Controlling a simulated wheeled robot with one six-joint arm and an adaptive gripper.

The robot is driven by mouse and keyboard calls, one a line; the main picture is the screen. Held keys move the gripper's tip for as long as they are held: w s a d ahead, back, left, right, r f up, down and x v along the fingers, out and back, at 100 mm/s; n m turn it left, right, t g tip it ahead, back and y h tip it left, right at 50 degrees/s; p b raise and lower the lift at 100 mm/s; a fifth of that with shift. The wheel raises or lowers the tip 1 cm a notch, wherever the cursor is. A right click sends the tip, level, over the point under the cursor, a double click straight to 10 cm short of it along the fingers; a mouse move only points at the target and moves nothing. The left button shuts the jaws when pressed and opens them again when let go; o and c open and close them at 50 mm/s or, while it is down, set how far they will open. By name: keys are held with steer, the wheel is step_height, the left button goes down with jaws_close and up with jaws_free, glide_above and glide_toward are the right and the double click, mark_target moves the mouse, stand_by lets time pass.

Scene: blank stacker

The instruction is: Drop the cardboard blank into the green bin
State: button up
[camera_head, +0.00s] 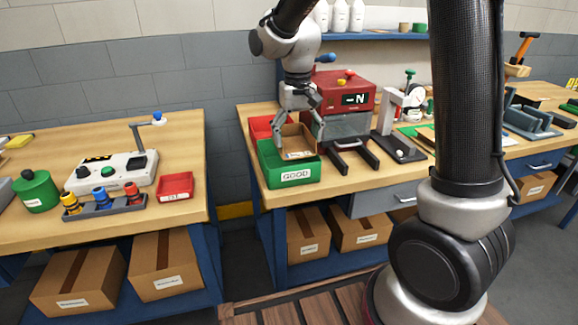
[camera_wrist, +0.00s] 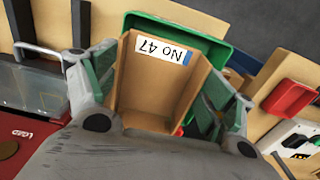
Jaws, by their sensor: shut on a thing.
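The cardboard blank (camera_head: 296,136) is a brown open tray shape with a small white label. In the wrist view the blank (camera_wrist: 152,88) sits between my two fingers, its label reading "No 47" upside down. My gripper (camera_head: 299,141) is shut on its sides, pointing down. The green bin (camera_head: 276,178), labelled "GOOD", is directly under the blank at the table's front left. Its rim (camera_wrist: 182,24) shows behind the blank in the wrist view. The blank is at or just above the bin's opening; how deep its bottom reaches is hidden.
A red bin (camera_head: 260,127) stands behind the green one. A red machine (camera_head: 343,92) with a display reading "-N" and two dark forward rails stands close on the right. A left table (camera_head: 180,205) holds a control box (camera_head: 112,174) and a small red tray (camera_head: 175,187).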

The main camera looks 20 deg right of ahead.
steer(key=shift+f, duration=0.1)
steer(key=o, duration=0.8)
steer(key=shift+c, duration=0.2)
step_height(320, 180, up, 12)
